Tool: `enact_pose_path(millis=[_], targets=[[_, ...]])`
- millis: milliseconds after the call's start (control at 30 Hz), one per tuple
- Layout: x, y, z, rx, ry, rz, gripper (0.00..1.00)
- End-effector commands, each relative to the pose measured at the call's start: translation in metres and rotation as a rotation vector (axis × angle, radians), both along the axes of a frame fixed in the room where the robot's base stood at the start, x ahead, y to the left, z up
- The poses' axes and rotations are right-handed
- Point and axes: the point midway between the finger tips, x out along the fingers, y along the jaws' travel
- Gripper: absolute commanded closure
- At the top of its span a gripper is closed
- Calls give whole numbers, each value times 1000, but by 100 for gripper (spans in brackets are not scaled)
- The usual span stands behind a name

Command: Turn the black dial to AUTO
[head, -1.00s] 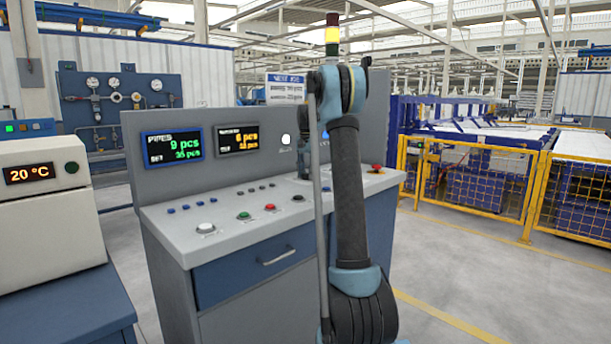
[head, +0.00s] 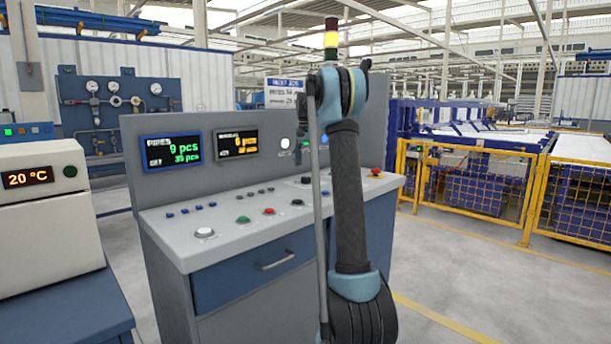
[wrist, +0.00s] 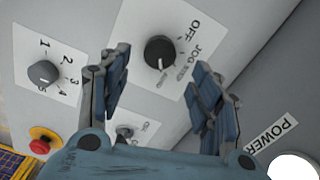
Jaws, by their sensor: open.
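The black dial (wrist: 159,52) sits on a white label plate in the wrist view. The words OFF and JOG read at its right, and a third word below them is too blurred to read. A pale mark shows on the dial's lower side; I cannot tell for sure which word it points at. My gripper (wrist: 162,64) is open, with one finger left of the dial and the other to its lower right. Nothing is between the fingers in their grip, and I cannot tell how far they are from the panel.
A grey numbered dial (wrist: 43,73), a red knob (wrist: 40,146) and a small switch (wrist: 125,131) lie near in the wrist view. A POWER label (wrist: 272,134) is at right. The console (head: 220,225) carries several buttons and two displays (head: 173,149). A yellow fence (head: 480,175) stands at right.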

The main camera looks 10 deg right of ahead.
Motion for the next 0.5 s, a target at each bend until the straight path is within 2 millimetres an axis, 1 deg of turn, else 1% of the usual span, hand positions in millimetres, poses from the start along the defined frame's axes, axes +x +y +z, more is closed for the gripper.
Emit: enact_pose_path(millis=[33,200,333,500], targets=[[0,0,10,0,0,0,42],[0,0,37,0,0,0,42],[0,0,50,0,0,0,42],[0,0,56,-1,1,0,42]])
